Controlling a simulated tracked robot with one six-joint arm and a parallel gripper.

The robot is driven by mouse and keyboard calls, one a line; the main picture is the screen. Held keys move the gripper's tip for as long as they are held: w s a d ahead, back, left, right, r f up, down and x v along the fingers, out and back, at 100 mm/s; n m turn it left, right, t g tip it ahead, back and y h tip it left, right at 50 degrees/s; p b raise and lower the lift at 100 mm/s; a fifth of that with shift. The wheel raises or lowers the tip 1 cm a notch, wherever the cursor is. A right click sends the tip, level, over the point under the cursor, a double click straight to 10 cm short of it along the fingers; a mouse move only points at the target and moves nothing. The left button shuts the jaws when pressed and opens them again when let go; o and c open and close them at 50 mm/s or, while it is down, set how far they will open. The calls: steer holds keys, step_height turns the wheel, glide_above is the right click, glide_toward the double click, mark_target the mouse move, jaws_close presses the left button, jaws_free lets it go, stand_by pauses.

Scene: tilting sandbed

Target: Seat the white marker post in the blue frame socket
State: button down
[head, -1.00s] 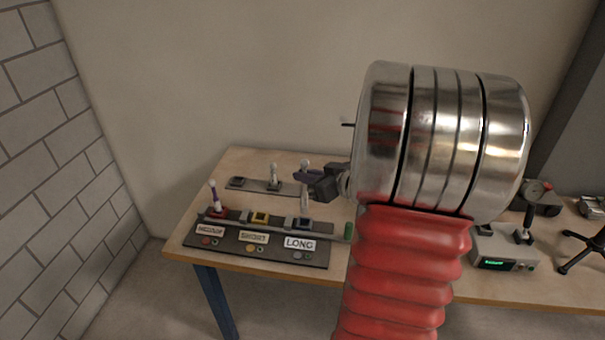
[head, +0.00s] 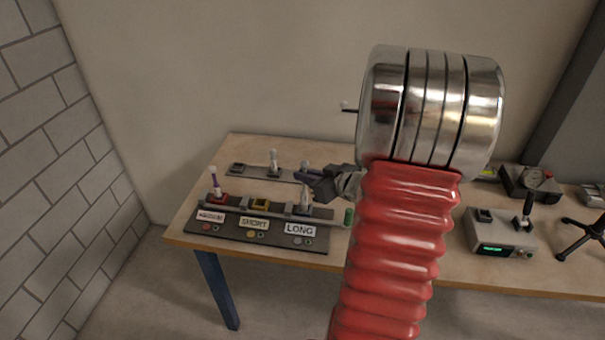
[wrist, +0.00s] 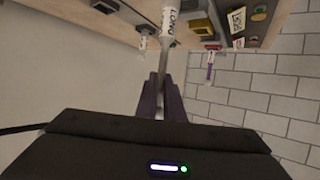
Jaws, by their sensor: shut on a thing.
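My gripper (head: 306,178) is shut on the white marker post (head: 306,197), whose pale round top shows above the jaws. In the wrist view the post (wrist: 169,22) stands between the dark purple fingers (wrist: 161,98) and bears the word LONG. The blue frame socket (head: 291,209) is at the right of the front panel, behind the LONG label. The post is roughly upright and its lower end is at this socket. I cannot tell whether the end is inside the socket or just above it.
The front panel (head: 240,232) also has a yellow socket (head: 259,204) and a red socket holding a purple-banded post (head: 215,184). Another white post (head: 274,161) stands in the rear rack. A green-ended bar runs along the panel. A meter box (head: 500,233) stands right of my arm.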

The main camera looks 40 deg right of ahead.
steer(key=shift+f, duration=0.75)
steer(key=c, duration=1.8)
jaws_free()
steer(key=shift+s+r, duration=0.1)
steer(key=shift+s, duration=0.05)
steer(key=v, duration=1.3)
steer(key=shift+s, duration=0.2)
